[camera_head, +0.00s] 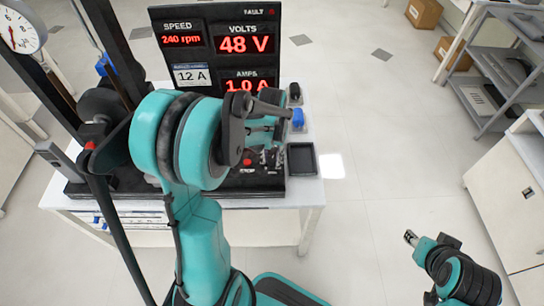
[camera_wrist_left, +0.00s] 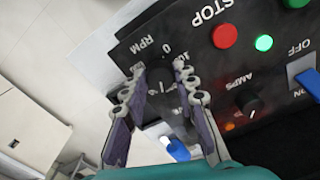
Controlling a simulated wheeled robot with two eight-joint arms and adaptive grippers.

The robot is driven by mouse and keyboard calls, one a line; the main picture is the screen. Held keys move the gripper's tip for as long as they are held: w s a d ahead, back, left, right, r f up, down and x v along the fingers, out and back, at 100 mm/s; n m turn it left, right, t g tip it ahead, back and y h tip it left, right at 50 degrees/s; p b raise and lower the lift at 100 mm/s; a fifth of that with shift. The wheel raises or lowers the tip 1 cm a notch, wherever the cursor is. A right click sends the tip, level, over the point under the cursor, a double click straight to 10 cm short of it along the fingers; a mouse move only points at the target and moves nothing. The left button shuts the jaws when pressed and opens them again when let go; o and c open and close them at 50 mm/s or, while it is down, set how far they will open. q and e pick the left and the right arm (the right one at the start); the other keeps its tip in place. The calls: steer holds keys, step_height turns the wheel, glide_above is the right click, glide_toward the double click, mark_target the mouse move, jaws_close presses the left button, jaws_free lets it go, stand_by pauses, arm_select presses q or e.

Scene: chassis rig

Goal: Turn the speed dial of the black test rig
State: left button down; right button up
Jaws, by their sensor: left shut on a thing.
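The black test rig (camera_head: 190,15) stands on a white table, with red readouts of 240 rpm, 48 V and 1.0 A. In the left wrist view its dark speed dial (camera_wrist_left: 159,82), marked RPM, sits on the panel near the red stop button (camera_wrist_left: 225,36). My left gripper (camera_wrist_left: 160,68) is shut on this dial, one finger on each side. In the head view my left gripper (camera_head: 264,157) is over the rig's base, and the dial is hidden. My right gripper (camera_head: 411,238) hangs at the lower right, away from the rig, too small to judge.
On the panel are a green light (camera_wrist_left: 264,43), an amps knob (camera_wrist_left: 250,105) and a blue switch (camera_wrist_left: 308,82). A small black tray (camera_head: 301,158) and a blue object (camera_head: 297,119) are at the table's right edge. Shelving (camera_head: 495,70) stands right; the floor between is clear.

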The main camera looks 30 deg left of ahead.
mark_target(272, 159)
arm_select(q)
steer(key=m, duration=0.4)
steer(key=shift+m, duration=0.3)
stand_by(0.3)
steer(key=c, duration=1.2)
jaws_free()
step_height(272, 159, up, 12)
